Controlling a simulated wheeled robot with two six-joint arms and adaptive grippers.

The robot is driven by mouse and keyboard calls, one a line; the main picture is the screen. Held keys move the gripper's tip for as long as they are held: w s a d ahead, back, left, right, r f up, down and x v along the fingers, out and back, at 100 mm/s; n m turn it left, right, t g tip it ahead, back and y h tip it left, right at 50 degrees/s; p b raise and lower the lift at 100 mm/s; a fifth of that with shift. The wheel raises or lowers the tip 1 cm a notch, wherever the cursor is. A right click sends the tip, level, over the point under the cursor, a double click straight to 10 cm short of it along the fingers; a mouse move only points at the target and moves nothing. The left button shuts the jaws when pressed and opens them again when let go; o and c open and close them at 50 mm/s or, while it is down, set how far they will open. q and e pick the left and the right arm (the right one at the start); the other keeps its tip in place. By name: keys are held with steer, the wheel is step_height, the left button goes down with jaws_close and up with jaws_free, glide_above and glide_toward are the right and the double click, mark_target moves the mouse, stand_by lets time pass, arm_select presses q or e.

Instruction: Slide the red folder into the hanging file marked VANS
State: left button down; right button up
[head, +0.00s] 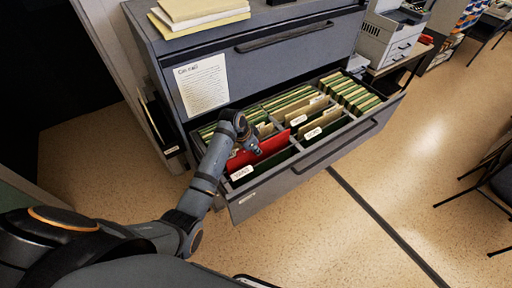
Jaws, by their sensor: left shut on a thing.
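The red folder (274,144) is at the front left section of the open file drawer (316,168), with its lower part hidden among the hanging files. My left gripper (255,149) is shut on the folder near its top edge, and the wrist covers part of it. A dark green hanging file with a white label (242,172) stands just in front of the folder. Other white labels (298,120) show further back and to the right (313,133). The lettering is too small to tell which one reads VANS. My right gripper is not in view.
Green and tan files (352,92) fill the drawer's right and back. The grey cabinet (270,64) rises behind, with a paper notice (202,84) on its front and yellow folders (200,14) on top. A printer (390,38) stands at the right. The floor in front is clear.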

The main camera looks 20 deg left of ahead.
mark_target(256, 157)
arm_select(q)
steer(key=shift+f+b, duration=1.1)
steer(key=shift+f, duration=1.3)
steer(key=c, duration=1.4)
jaws_free()
steer(key=shift+c, duration=0.2)
step_height(256, 157, up, 7)
steer(key=p, duration=0.8)
steer(key=shift+r, duration=0.1)
